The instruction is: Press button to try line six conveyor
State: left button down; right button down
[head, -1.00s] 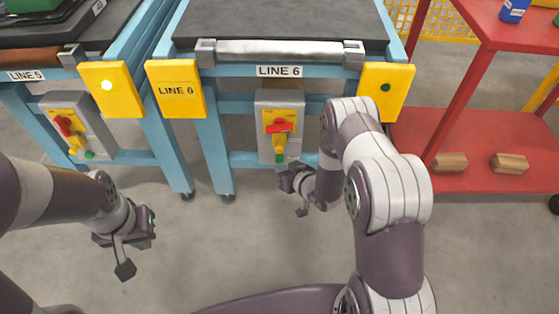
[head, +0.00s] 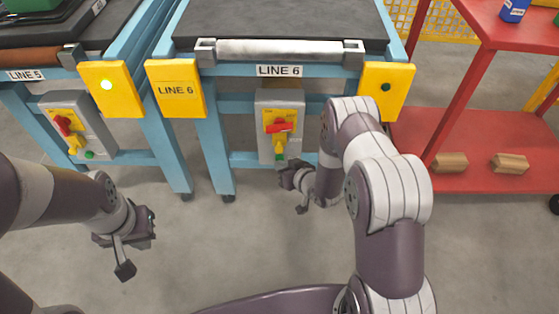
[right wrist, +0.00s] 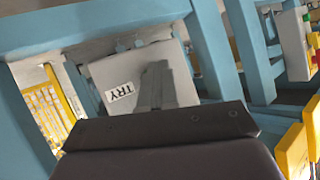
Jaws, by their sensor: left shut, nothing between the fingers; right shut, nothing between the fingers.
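The line six conveyor (head: 280,72) has a grey control box (head: 265,150) below its LINE 6 label. The box carries a red switch on a yellow plate (head: 281,124) and a green button (head: 281,157) low on its front. My right gripper (head: 287,178) is shut and empty, just below the button in the head view; I cannot tell whether it touches the box. In the right wrist view its shut fingers (right wrist: 157,86) overlap a grey box face with a TRY label (right wrist: 122,91); no button shows there. My left gripper (head: 147,224) is shut and empty above open floor.
The line five control box (head: 97,128) has a similar switch and button. Its lamp (head: 106,85) is lit; the line six lamp (head: 385,87) looks dark. Blue conveyor legs (head: 215,150) flank the area. A red shelf (head: 480,125) stands right. Floor in front is clear.

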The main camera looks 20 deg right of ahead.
dwell(0.4)
jog(key=shift+s+a+p, duration=0.25)
jog(key=shift+s+p, duration=0.2)
jog(key=shift+s, duration=0.4)
jog(key=s+p, duration=0.1)
jog(key=s, duration=0.1)
jog(key=s+a, duration=0.1)
jog(key=s, duration=0.1)
jog(key=shift+s+a+p, duration=0.15)
jog(key=shift+s+p, duration=0.2)
jog(key=shift+s, duration=0.05)
dwell(0.4)
